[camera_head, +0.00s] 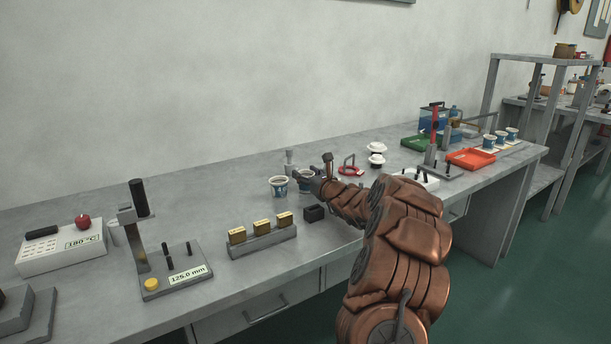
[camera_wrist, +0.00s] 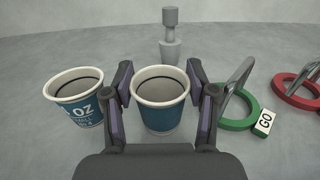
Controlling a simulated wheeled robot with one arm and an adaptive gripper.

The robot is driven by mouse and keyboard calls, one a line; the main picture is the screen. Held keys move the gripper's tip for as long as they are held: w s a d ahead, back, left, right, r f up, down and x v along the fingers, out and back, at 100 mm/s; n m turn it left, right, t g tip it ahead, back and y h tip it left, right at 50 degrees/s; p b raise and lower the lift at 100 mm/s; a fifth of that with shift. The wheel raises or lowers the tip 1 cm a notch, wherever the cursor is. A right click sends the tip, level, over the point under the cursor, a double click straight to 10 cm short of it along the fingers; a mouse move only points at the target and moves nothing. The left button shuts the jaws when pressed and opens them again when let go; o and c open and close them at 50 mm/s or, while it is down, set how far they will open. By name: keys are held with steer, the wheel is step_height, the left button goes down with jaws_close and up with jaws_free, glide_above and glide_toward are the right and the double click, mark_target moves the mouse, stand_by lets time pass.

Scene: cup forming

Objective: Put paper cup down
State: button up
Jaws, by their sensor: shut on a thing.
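A white and blue paper cup (camera_wrist: 161,112) is between the two fingers of my gripper (camera_wrist: 160,100), which is shut on it. The cup is upright and empty inside. In the head view this cup (camera_head: 305,180) is partly hidden by my gripper (camera_head: 318,184) on the bench. From these views I cannot tell whether its base touches the bench. A second like cup (camera_wrist: 78,105), with "OZ" lettering, stands just to the left, apart from the held one. It also shows in the head view (camera_head: 279,188).
A grey post-like tool (camera_wrist: 170,50) stands behind the held cup. A green ring gauge marked GO (camera_wrist: 240,115) and a red ring (camera_wrist: 300,90) lie to the right. Gold blocks in a rack (camera_head: 262,233) and a small black block (camera_head: 314,212) are nearer the front edge.

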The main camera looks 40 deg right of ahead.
steer(key=shift+f, duration=0.15)
steer(key=o, duration=0.8)
